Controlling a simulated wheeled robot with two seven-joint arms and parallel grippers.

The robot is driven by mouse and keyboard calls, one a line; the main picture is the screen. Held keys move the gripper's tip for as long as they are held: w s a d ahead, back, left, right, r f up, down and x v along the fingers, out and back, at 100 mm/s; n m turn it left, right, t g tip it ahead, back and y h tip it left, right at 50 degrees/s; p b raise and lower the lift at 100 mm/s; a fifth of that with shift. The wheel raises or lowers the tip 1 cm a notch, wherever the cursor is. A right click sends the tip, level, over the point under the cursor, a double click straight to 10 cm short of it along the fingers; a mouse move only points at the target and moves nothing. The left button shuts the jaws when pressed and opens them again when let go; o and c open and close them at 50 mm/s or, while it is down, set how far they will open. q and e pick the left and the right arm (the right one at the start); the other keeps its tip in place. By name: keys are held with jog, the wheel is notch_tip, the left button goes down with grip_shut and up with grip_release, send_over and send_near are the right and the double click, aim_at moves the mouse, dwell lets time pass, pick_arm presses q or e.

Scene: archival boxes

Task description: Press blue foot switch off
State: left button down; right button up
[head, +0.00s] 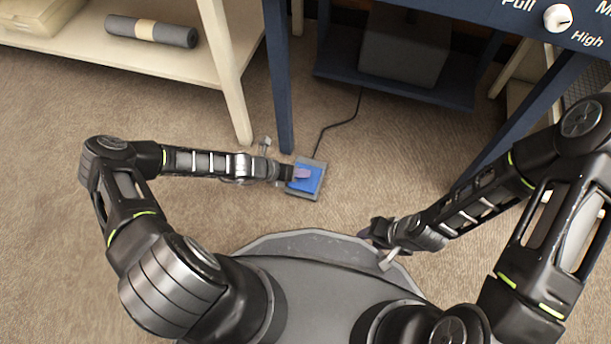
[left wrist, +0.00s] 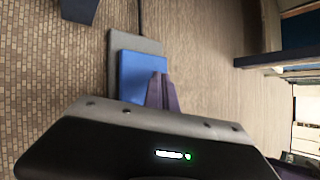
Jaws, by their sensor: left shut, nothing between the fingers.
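The blue foot switch (head: 309,180) lies on the carpet, with a blue pedal on a grey base and a black cable at its far end. My left gripper (head: 303,173) is shut and empty, its purple fingertips over the left part of the blue pedal. In the left wrist view the blue pedal (left wrist: 138,75) is behind the shut fingertips (left wrist: 161,78), which overlap its right side. I cannot tell whether the tips touch the pedal. My right gripper (head: 374,236) is low beside my base, and its fingers are too small and dark to read.
A dark blue table (head: 470,20) with a knob (head: 558,17) stands at the upper right; its leg is just beyond the switch. A cream shelf (head: 120,50) holding a grey roll (head: 152,31) stands at the upper left.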

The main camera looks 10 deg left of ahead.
aim_at(302, 179)
pick_arm(q)
jog(key=shift+f, duration=0.15)
jog(key=shift+f, duration=0.3)
jog(key=shift+f+b, duration=0.5)
jog(key=shift+b, duration=0.05)
dwell(0.8)
jog(key=shift+r+p, duration=0.95)
jog(key=shift+p, duration=0.05)
notch_tip(302, 179, up, 6)
jog(key=p, duration=0.5)
jog(key=c, duration=2.2)
grip_release()
